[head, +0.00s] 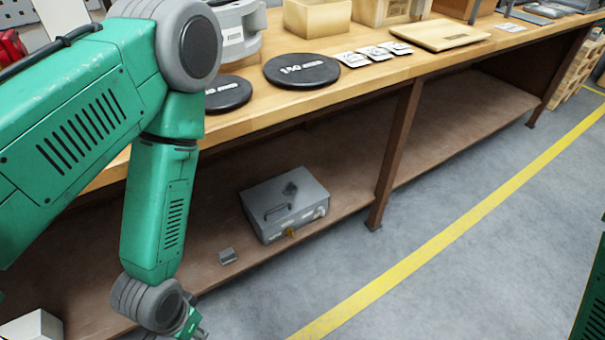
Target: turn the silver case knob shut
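A silver-grey case (278,200) sits on the lower shelf under the workbench, in the middle of the head view. My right gripper is out of view.
The bench top (232,124) overhangs the shelf and carries black discs (301,71). Grey floor (460,270) in front is clear.

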